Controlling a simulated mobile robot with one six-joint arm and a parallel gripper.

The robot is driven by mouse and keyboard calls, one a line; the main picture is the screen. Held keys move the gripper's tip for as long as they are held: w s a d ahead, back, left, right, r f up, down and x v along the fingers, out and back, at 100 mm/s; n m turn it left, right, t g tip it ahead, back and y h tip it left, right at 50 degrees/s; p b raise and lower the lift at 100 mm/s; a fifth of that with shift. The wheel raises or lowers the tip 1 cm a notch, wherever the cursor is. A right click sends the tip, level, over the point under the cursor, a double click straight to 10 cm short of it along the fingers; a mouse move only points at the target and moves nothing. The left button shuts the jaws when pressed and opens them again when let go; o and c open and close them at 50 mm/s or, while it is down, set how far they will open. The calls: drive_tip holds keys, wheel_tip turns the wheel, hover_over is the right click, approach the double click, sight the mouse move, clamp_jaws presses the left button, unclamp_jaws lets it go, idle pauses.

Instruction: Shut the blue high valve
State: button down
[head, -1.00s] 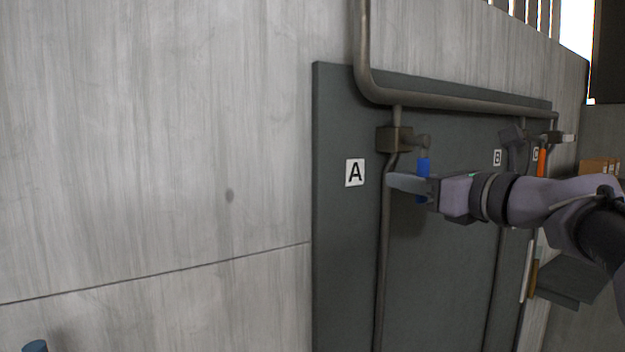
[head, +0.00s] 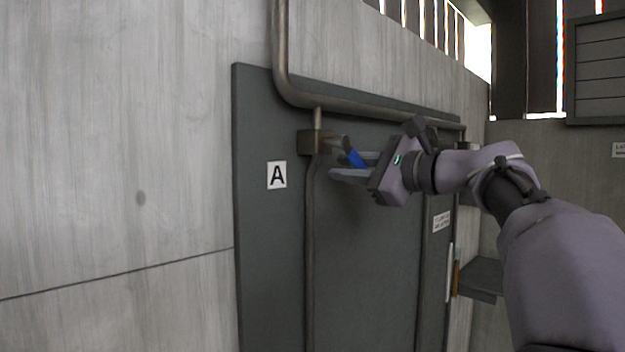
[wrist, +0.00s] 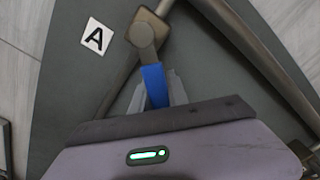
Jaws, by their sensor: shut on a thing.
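The blue valve handle (head: 356,158) juts from the brown valve body (head: 316,142) beside the "A" label, on the pipe at the left of the dark panel. The handle is tilted, its lower end toward my gripper. My gripper (head: 352,166) reaches in from the right, its fingers on either side of the handle and shut on it. In the wrist view the blue handle (wrist: 154,85) runs down from the valve body (wrist: 148,32) between the fingers. Its lower end is hidden behind my gripper's body.
The dark panel (head: 270,250) is fixed to a grey wall (head: 120,130). A thick pipe (head: 370,107) runs along the panel's top, and a thin pipe (head: 311,260) drops below the valve. A dark shelf (head: 480,277) stands to the right. Space left of the panel is clear.

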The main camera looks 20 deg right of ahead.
drive_tip(key=r+n, duration=0.1)
drive_tip(key=n, duration=0.1)
drive_tip(key=d+r+n, duration=0.1)
drive_tip(key=n, duration=0.1)
drive_tip(key=shift+w+d+r+n, duration=0.15)
drive_tip(key=shift+w+r+n, duration=0.05)
drive_tip(key=shift+n, duration=0.1)
drive_tip(key=shift+d+r+n, duration=0.1)
drive_tip(key=shift+r+n, duration=0.45)
drive_tip(key=shift+n, duration=0.4)
drive_tip(key=shift+d+r+n, duration=0.1)
drive_tip(key=shift+r+n, duration=0.4)
drive_tip(key=shift+n, duration=0.45)
drive_tip(key=shift+r, duration=0.1)
drive_tip(key=c, duration=1.3)
unclamp_jaws()
drive_tip(key=shift+a, duration=0.1)
drive_tip(key=b+v, duration=0.3)
drive_tip(key=v, duration=1.4)
drive_tip(key=shift+s, duration=0.15)
